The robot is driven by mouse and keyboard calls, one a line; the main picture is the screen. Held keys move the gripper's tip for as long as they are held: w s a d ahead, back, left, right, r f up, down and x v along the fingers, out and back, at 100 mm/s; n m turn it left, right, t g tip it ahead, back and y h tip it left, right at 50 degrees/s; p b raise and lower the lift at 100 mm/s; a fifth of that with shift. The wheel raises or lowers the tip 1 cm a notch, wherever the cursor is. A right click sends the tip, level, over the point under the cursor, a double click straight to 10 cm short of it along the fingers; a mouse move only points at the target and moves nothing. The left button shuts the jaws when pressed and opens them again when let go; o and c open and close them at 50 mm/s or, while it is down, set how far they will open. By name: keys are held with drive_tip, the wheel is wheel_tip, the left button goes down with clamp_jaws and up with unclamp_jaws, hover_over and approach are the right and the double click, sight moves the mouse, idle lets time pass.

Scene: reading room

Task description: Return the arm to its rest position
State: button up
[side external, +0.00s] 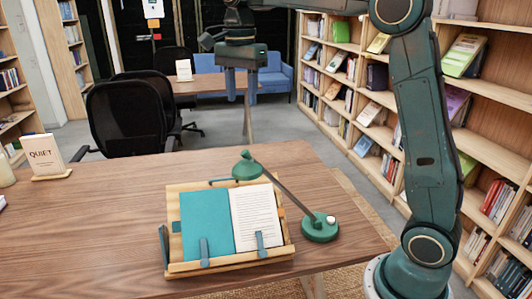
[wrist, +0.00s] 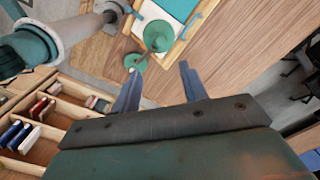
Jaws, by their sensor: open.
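My gripper (side external: 238,88) hangs in the air, high above the far part of the wooden table in the side view, fingers pointing down. In the wrist view my gripper (wrist: 158,80) shows two blue-grey fingers spread apart with nothing between them. It touches nothing that I can see. My green arm rises from its base at the right of the side view, and its upper part is cut off by the top of the picture.
A wooden book stand (side external: 176,267) holds an open book (side external: 207,222) on the table (side external: 100,220). A green desk lamp (side external: 320,228) reaches over it. A QUIET sign (side external: 43,156) stands at left. Bookshelves (side external: 490,95) line the right. Air around the gripper looks clear.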

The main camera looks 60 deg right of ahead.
drive_tip(key=s+a+n+t, duration=0.35)
drive_tip(key=s+n, duration=0.55)
drive_tip(key=s, duration=0.4)
drive_tip(key=s+a+f+n+t, duration=0.2)
drive_tip(key=s+f+n, duration=0.6)
drive_tip(key=s, duration=0.5)
drive_tip(key=shift+n, duration=0.5)
drive_tip(key=shift+a+f, duration=0.1)
